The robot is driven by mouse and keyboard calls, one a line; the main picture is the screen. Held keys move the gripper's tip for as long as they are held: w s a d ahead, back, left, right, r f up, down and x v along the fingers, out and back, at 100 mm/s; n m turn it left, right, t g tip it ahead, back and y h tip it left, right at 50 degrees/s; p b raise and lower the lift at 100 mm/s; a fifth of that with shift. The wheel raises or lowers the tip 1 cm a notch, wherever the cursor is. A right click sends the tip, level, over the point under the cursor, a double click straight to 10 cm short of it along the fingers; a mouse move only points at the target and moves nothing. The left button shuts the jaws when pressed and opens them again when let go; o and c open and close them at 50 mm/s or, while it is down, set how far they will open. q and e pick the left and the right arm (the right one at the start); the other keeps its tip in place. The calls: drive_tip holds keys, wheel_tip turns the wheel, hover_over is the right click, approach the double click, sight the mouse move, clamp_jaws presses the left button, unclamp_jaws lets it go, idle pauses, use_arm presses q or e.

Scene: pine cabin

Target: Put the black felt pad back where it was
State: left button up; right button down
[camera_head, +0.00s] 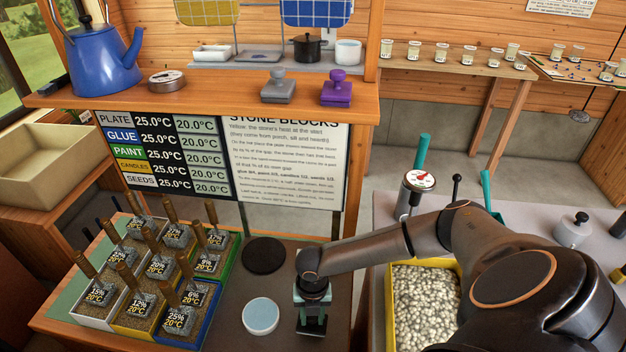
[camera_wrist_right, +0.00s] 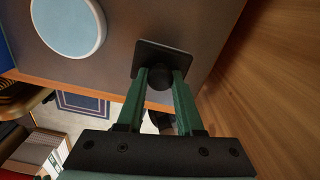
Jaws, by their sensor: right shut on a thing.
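The black felt pad, a flat dark square with a round knob on top, shows in the right wrist view (camera_wrist_right: 172,53). My right gripper (camera_wrist_right: 160,80) is shut on its knob, and the square lies flat beyond the fingertips. In the head view my right gripper (camera_head: 312,322) points down over the dark tabletop, right of a pale blue disc (camera_head: 261,315), and largely hides the pad. I cannot tell whether the pad touches the table. A black round disc (camera_head: 264,255) lies farther back. My left gripper is not in view.
Several labelled boxes with wooden-handled tools (camera_head: 165,265) fill the table's left. A grey knobbed block (camera_head: 278,88) and a purple one (camera_head: 337,90) stand on the shelf (camera_head: 230,95). A yellow bin of pale pebbles (camera_head: 425,305) is to the right, under my arm.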

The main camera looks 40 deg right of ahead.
sight(313, 323)
drive_tip(key=shift+d+f, duration=0.1)
drive_tip(key=shift+f, duration=1.6)
drive_tip(key=shift+f, duration=0.1)
drive_tip(key=c, duration=0.6)
unclamp_jaws()
drive_tip(key=shift+o, duration=0.2)
drive_tip(key=r, duration=0.6)
drive_tip(key=r+p, duration=0.1)
drive_tip(key=r, duration=0.5)
drive_tip(key=shift+w+d+r, duration=0.15)
drive_tip(key=shift+w, duration=0.05)
